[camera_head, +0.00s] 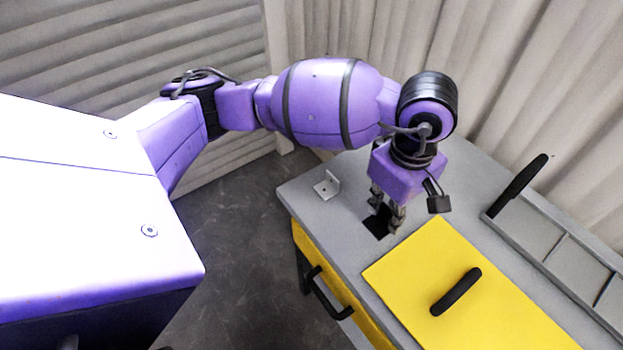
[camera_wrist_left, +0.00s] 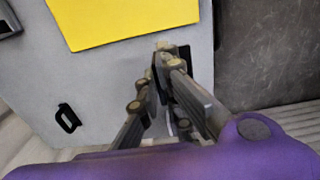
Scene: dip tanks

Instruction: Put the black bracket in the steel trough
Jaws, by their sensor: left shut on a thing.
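The black bracket (camera_head: 376,226) is a small dark plate at the worktop's near left part, beside the yellow panel. My left gripper (camera_head: 388,222) points down and is shut on it. In the left wrist view the fingertips (camera_wrist_left: 166,55) meet at the dark bracket (camera_wrist_left: 184,52), partly hidden by the fingers. Whether it touches the worktop I cannot tell. A long grey metal trough (camera_head: 560,248) with cross dividers lies at the right, with a black handle at its far end. My right gripper is not in view.
A small light grey angle bracket (camera_head: 327,185) stands on the grey worktop (camera_head: 350,170) left of my gripper. A flat yellow panel (camera_head: 420,270) with a raised black handle (camera_head: 456,292) lies between gripper and trough. The cabinet has a black front handle (camera_head: 325,295).

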